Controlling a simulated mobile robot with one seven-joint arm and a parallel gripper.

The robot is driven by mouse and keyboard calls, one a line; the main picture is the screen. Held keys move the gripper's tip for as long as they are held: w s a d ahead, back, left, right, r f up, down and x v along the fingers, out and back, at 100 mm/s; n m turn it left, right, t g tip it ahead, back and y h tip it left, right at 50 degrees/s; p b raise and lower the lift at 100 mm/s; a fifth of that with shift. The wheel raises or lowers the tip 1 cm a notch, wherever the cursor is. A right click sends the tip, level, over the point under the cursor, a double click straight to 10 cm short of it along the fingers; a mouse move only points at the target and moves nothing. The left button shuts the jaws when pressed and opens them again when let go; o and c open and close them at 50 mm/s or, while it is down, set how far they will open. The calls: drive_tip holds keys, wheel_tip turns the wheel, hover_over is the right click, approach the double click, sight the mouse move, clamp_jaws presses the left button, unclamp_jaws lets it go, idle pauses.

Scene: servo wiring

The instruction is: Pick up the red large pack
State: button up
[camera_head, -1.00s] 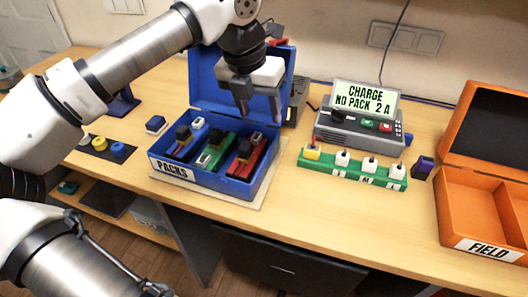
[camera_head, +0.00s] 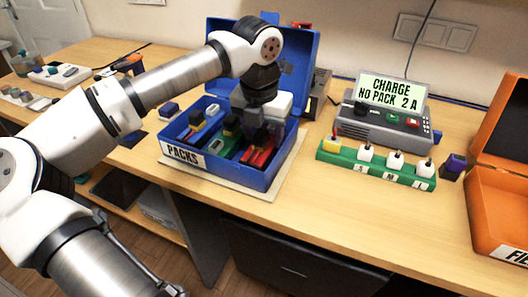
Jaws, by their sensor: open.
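The red pack (camera_head: 262,156) lies in the right part of the blue PACKS box (camera_head: 222,170). A green pack (camera_head: 228,143) lies to its left in the middle, and a blue pack (camera_head: 198,124) lies at the left of the box. My gripper (camera_head: 262,143) points down into the box over the red pack, its jaws open. The gripper covers the upper part of the red pack. I cannot tell whether the fingers touch it.
The box's raised lid (camera_head: 300,60) stands behind my gripper. A grey charger (camera_head: 385,122) and a green strip of plugs (camera_head: 375,165) stand to the right. A dark purple block (camera_head: 453,167) and an orange FIELD case (camera_head: 495,205) are further right. Bare table lies in front of the strip.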

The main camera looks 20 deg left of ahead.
drive_tip(key=f, duration=0.2)
drive_tip(key=f+b, duration=0.1)
drive_tip(key=shift+w+f, duration=0.1)
drive_tip(key=shift+w, duration=0.15)
drive_tip(key=c, duration=1.1)
drive_tip(key=shift+r, duration=0.25)
